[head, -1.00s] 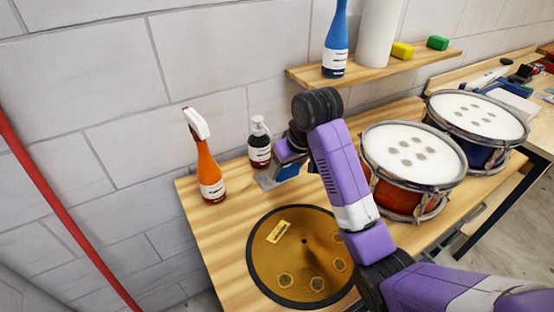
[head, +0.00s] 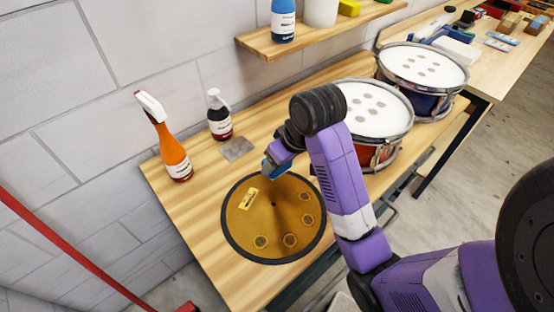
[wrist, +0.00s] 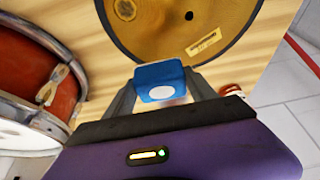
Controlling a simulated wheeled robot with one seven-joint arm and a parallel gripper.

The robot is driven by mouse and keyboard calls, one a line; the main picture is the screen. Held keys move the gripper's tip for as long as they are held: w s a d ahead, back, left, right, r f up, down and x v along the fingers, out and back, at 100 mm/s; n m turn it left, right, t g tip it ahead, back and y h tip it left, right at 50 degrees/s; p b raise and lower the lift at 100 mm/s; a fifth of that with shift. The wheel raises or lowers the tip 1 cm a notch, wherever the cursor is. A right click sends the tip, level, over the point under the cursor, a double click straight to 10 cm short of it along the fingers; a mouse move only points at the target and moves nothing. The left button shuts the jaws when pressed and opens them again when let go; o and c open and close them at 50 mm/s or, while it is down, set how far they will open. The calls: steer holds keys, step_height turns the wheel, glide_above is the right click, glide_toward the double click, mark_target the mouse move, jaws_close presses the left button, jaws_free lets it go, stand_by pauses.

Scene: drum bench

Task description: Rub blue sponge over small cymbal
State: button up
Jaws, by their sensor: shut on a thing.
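The small cymbal (head: 274,222) is a gold disc with a dark rim, lying flat on the wooden bench. It has several round spots and a yellow label on it. My gripper (wrist: 160,88) is shut on the blue sponge (wrist: 158,78), seen clearly between the fingers in the wrist view. In the head view the sponge (head: 270,170) is partly hidden by my gripper, near the cymbal's far edge. It looks above or beside the rim; I cannot tell whether they touch. In the wrist view the cymbal (wrist: 165,25) is just past the sponge.
An orange spray bottle (head: 172,150) and a dark pump bottle (head: 219,118) stand at the bench's back left, beside a grey square plate (head: 237,149). A red drum (head: 372,112) and a blue drum (head: 425,72) stand right. A shelf (head: 330,32) hangs above.

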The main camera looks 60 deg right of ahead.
steer(key=shift+d+r, duration=0.6)
steer(key=shift+d, duration=0.2)
steer(key=shift+w+r, duration=0.25)
steer(key=shift+w, duration=0.05)
steer(key=shift+d, duration=0.1)
